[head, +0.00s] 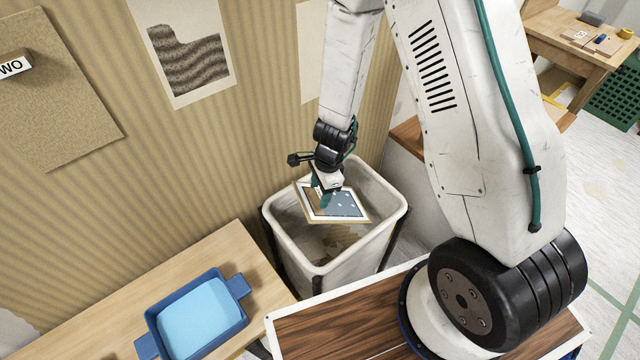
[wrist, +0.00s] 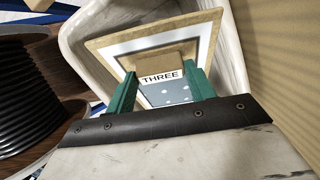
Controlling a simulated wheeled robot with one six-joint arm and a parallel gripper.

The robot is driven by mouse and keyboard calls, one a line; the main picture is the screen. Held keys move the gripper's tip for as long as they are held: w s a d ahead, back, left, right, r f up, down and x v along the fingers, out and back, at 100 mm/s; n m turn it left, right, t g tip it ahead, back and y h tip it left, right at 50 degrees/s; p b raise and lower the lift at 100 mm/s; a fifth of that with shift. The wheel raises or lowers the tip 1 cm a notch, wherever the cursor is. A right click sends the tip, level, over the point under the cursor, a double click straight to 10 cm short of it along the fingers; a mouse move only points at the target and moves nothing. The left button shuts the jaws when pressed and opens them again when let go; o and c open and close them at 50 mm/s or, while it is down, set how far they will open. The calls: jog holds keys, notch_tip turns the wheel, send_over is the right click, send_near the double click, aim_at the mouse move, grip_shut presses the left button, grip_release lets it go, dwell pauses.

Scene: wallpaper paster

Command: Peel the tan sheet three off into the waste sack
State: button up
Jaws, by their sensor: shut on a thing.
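The tan sheet three (head: 366,219) is a flat tan-edged panel with a white border and a blue dotted picture. In the wrist view its tan tab (wrist: 168,59) carries the label THREE, and the sheet's tan rim (wrist: 97,43) shows beyond it. My gripper (head: 326,196) is shut on the tab, with its green fingers on either side in the wrist view (wrist: 161,88). The sheet is off the wall, tilted, over the mouth of the white waste sack (head: 290,245). The sack stands open in a dark-legged frame; tan and brownish patches show inside it.
A tan board (head: 60,105) with a label ending in WO is on the striped wall at left. A patterned sheet (head: 187,90) is beside it. A blue tray (head: 240,318) holding light blue stuff sits on a wooden table (head: 225,250) left of the sack.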

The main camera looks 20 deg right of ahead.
jog(key=shift+f, duration=0.25)
jog(key=o, duration=1.1)
jog(key=shift+c, duration=0.2)
notch_tip(320, 180, up, 8)
jog(key=d, duration=0.1)
jog(key=shift+d, duration=0.2)
jog(key=shift+f, duration=0.15)
